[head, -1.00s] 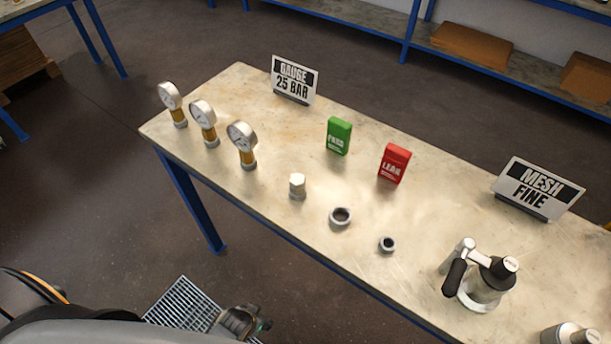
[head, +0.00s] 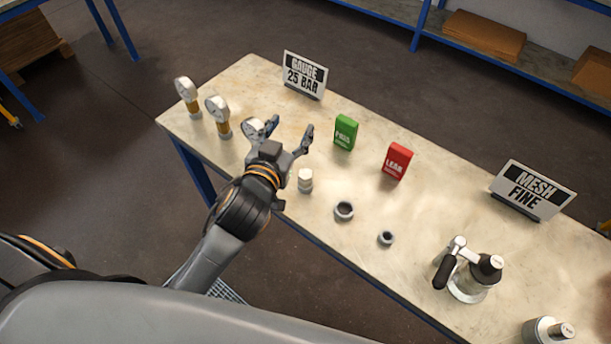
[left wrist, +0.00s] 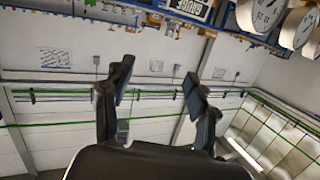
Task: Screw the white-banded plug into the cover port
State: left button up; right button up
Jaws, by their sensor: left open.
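A small pale plug with a white hex-shaped top (head: 305,180) stands upright near the table's front edge in the head view; I cannot make out its band clearly. A lidded metal vessel with a black handle (head: 472,280) stands to the right; I cannot tell whether its top holds the cover port. My left gripper (head: 289,128) is open and empty, above the table just behind and left of the plug. Its spread fingers also show in the left wrist view (left wrist: 158,85), with nothing between them. My right gripper is not in view.
Two pressure gauges (head: 187,92) (head: 218,112) stand left; a third (head: 252,128) is partly hidden by my gripper. Two dark-holed rings (head: 344,211) (head: 386,238), a green box (head: 345,131), a red box (head: 397,161) and signs (head: 304,75) (head: 533,190) share the table (head: 430,205).

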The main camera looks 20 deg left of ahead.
pick_arm(q)
jog(key=w+d+r+m+t+h, duration=0.1)
jog(key=d+r+m+t+h, duration=0.2)
jog(key=d+r+m+h, duration=1.05)
jog(key=s+d+r+m+g+h, duration=0.3)
jog(key=s+d+m+g+h, duration=0.1)
jog(key=d+m+g+h, duration=0.6)
jog(key=n+g+y+p, duration=0.2)
jog(key=g+y, duration=0.7)
jog(key=y, duration=1.4)
send_over(306, 173)
notch_tip(306, 173, down, 27)
jog(key=shift+s+r, duration=0.1)
jog(key=shift+r, duration=0.1)
jog(key=shift+f, duration=0.55)
jog(key=shift+f+p, duration=0.3)
jog(key=shift+p, duration=0.25)
notch_tip(306, 173, down, 4)
jog(key=shift+r+p, duration=0.15)
jog(key=shift+p, duration=0.7)
jog(key=shift+f, duration=0.45)
grip_shut()
